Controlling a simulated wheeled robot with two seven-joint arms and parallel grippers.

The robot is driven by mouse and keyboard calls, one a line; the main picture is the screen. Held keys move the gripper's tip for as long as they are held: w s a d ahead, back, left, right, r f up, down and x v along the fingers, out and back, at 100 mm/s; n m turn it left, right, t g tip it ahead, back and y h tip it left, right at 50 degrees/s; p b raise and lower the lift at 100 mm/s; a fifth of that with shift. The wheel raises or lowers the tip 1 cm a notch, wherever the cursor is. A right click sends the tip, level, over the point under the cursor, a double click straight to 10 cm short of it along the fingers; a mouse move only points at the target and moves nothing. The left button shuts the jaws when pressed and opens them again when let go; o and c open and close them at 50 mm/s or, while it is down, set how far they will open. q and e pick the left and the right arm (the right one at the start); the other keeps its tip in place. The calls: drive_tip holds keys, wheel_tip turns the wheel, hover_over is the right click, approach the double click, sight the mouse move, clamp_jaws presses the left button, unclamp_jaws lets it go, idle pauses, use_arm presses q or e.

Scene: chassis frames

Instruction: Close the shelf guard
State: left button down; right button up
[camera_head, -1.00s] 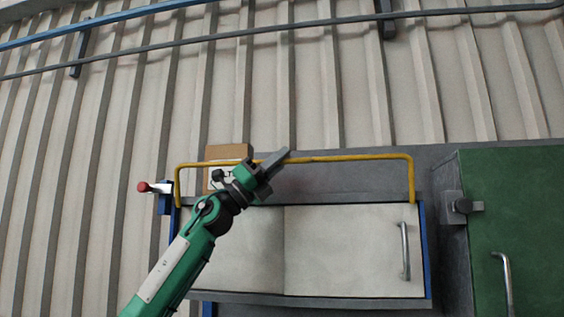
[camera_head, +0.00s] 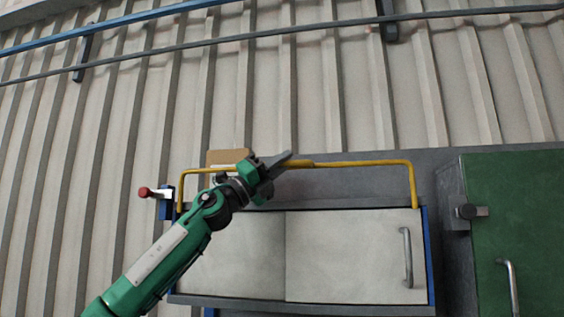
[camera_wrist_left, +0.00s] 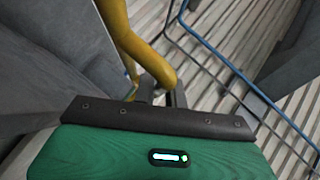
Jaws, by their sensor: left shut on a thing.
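The shelf guard is a yellow bar (camera_head: 365,163) that runs across the front of the grey shelf, with bent ends at left and right. My left gripper (camera_head: 277,165) is at the bar, left of its middle, and is shut on it. In the left wrist view the yellow bar (camera_wrist_left: 125,40) runs down to my left gripper (camera_wrist_left: 160,97), whose fingers are partly hidden by its dark front edge. My right gripper is in neither view.
Below the bar is a white cabinet (camera_head: 345,255) with a metal handle. A red-knobbed lever (camera_head: 146,192) sits at its left. A cardboard box (camera_head: 228,157) stands behind the bar. A green cabinet (camera_head: 520,230) is at the right.

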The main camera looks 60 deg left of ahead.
use_arm(q)
drive_tip(key=shift+w+f, duration=0.15)
drive_tip(key=c, duration=1.5)
unclamp_jaws()
drive_tip(key=shift+a, duration=0.15)
drive_tip(key=shift+o, duration=0.2)
drive_tip(key=shift+s+f+b, duration=0.3)
drive_tip(key=shift+b, duration=0.2)
drive_tip(key=b+v, duration=1)
drive_tip(key=v, duration=0.3)
